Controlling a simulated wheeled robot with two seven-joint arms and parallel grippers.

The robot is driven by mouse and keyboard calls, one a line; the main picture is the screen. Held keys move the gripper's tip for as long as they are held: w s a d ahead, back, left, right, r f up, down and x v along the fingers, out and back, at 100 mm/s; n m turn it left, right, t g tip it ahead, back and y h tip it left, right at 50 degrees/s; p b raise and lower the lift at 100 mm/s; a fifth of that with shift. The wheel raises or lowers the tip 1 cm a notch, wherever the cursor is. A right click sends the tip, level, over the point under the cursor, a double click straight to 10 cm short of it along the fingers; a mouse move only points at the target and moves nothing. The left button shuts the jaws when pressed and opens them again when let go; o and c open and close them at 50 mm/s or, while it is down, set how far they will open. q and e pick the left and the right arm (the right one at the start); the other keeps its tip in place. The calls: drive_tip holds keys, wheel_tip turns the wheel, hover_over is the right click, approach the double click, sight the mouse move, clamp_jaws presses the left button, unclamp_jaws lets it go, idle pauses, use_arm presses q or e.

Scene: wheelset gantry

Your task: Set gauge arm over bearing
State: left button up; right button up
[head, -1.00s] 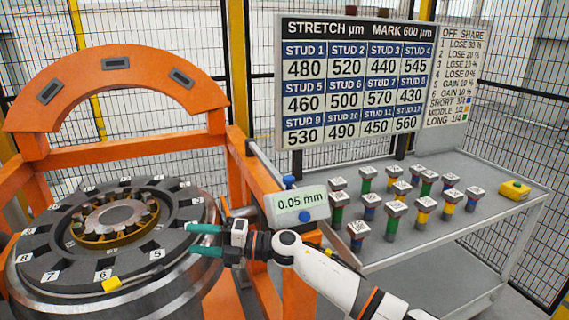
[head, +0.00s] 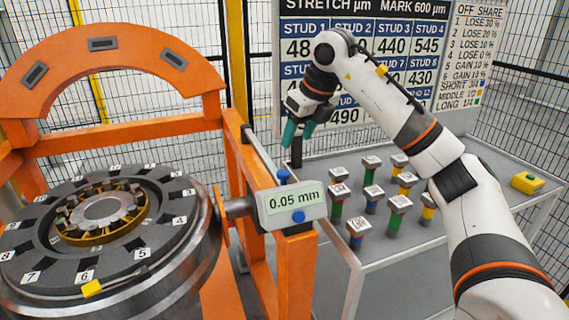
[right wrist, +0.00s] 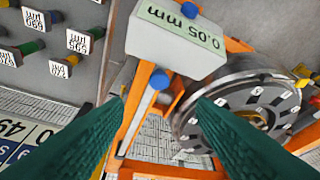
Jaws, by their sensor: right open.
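The gauge (head: 291,206) is a pale box reading 0.05 mm, with blue knobs, on an orange post beside the wheel. A grey bar (head: 262,152) runs back from its upper blue knob (head: 283,176); I cannot tell if this bar is the gauge arm. The bearing (head: 100,213), a ring of rollers in a brassy cage, sits inside the dark numbered ring (head: 165,232). My right gripper (head: 298,133) is open and empty, above and behind the gauge. In the right wrist view the gauge box (right wrist: 178,38) and bar (right wrist: 143,115) show between its green fingers. My left gripper is out of view.
An orange arch (head: 115,70) stands behind the wheel. A grey bench (head: 400,258) at right holds several coloured studs and a yellow box (head: 527,183). A stretch board (head: 390,70) stands behind my right arm. A yellow tab (head: 92,288) with a thin rod lies on the ring.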

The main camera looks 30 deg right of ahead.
sight(283, 172)
drive_tip(key=p+x, duration=0.1)
drive_tip(key=x, duration=1)
drive_tip(key=shift+f+p, duration=0.3)
drive_tip(key=shift+f, duration=0.05)
drive_tip(key=shift+c, duration=0.4)
clamp_jaws()
